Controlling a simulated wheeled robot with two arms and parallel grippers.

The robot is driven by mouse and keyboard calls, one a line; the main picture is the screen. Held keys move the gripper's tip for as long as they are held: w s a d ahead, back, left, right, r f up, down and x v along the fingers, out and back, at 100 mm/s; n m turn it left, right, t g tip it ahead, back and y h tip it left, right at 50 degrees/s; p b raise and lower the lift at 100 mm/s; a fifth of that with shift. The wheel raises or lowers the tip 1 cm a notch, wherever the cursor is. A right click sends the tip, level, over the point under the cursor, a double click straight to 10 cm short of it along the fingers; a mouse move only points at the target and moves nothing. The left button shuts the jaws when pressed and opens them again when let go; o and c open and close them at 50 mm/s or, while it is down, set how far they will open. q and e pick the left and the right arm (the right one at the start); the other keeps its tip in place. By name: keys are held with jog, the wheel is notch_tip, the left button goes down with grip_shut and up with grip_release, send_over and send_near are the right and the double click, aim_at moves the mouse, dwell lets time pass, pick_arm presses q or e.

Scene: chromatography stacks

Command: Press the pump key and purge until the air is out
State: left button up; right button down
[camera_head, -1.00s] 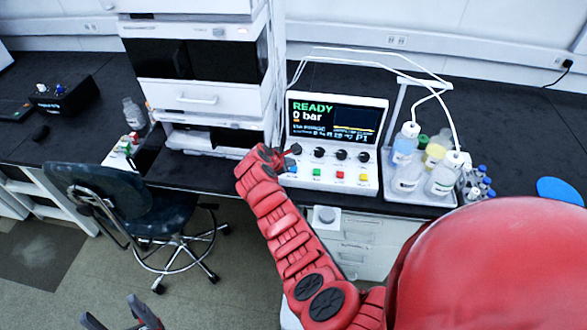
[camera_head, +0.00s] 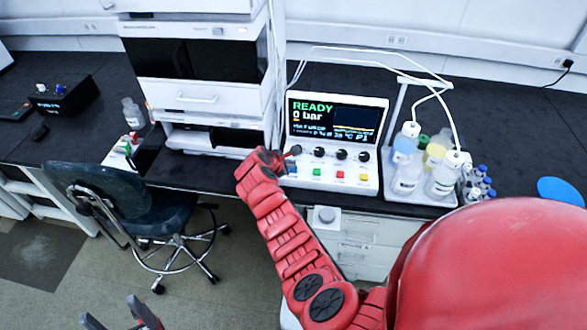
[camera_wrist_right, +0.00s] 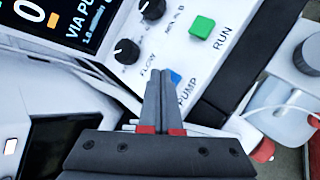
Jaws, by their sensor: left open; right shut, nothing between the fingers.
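The white pump console (camera_head: 333,145) stands on the bench. Its screen (camera_head: 335,119) reads "READY" in green and "0 bar". The blue PUMP key (camera_wrist_right: 176,78) shows in the right wrist view, partly behind my fingertips. My right gripper (camera_wrist_right: 160,74) is shut and empty, with its tips right by this key and below the FLOW knob (camera_wrist_right: 127,52). I cannot tell whether they touch the key. In the head view my right gripper (camera_head: 293,153) is at the console's left front. My left gripper (camera_head: 118,316) is open and empty at the bottom left.
Green (camera_head: 316,172), red (camera_head: 340,174) and yellow (camera_head: 363,178) keys sit along the console front. A tray (camera_head: 425,197) of bottles with tubing stands to its right. The instrument stack (camera_head: 198,85) stands left. A chair (camera_head: 150,215) is before the bench.

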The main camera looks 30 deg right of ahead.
aim_at(291, 170)
jog(key=shift+f, duration=0.35)
jog(key=shift+r, duration=0.1)
dwell(0.4)
jog(key=shift+r+p, duration=0.75)
jog(key=shift+r, duration=0.1)
notch_tip(291, 170, up, 5)
jog(key=p, duration=0.4)
jog(key=shift+r, duration=0.1)
dwell(0.5)
